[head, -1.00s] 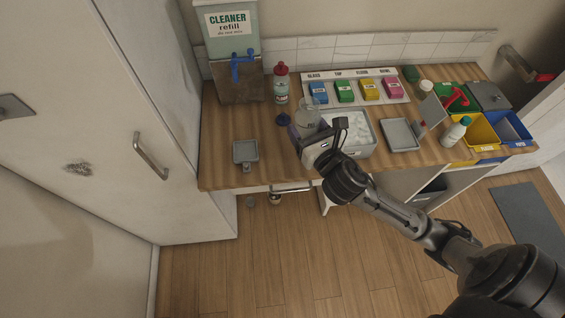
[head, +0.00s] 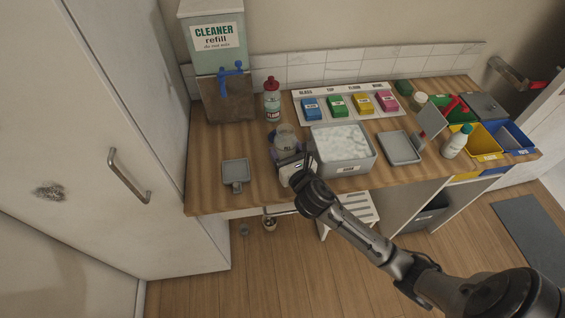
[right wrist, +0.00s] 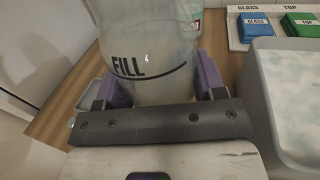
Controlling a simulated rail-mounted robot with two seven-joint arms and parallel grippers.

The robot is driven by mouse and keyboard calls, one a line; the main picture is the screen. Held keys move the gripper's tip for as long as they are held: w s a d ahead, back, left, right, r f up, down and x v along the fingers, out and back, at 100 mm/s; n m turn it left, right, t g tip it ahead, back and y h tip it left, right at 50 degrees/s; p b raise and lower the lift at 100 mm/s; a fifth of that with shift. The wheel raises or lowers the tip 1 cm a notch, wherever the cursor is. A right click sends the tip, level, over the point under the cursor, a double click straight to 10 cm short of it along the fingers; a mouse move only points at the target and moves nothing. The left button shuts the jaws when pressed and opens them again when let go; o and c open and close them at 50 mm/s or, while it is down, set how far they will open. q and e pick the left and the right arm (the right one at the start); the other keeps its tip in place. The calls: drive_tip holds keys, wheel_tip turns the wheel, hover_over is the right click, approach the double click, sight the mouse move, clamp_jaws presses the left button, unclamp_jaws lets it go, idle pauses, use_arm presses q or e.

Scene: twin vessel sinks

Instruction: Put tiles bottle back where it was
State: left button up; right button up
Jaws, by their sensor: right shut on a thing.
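My right gripper (head: 289,157) is shut on a translucent bottle (head: 285,137) with a black fill line. In the right wrist view, the bottle (right wrist: 148,45) stands between the purple finger pads (right wrist: 160,85), with "FILL" readable. No "tiles" label shows on its visible side. The bottle is over the counter, left of the grey tub; I cannot tell whether its base touches the wood. A red-capped bottle (head: 272,102) stands behind it, and a white bottle with a teal cap (head: 456,142) stands far right. My left gripper is out of view.
The grey tub (head: 345,166) with whitish contents is close on the right. A small grey tray (head: 235,172) lies left, with bare counter (head: 207,150) around it. The cleaner refill dispenser (head: 217,65) stands back left. Colored blocks, a grey tray (head: 399,148) and bins (head: 487,147) are right.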

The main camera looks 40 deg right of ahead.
drive_tip(key=shift+w+a+f, duration=0.2)
drive_tip(key=shift+w, duration=0.2)
drive_tip(key=shift+f, duration=0.15)
wheel_tip(320, 180, down, 3)
drive_tip(key=shift+f+b, duration=0.1)
drive_tip(key=shift+b, duration=0.9)
drive_tip(key=shift+f, duration=0.3)
drive_tip(key=shift+f, duration=0.1)
drive_tip(key=o, duration=1.2)
drive_tip(key=shift+c, duration=0.2)
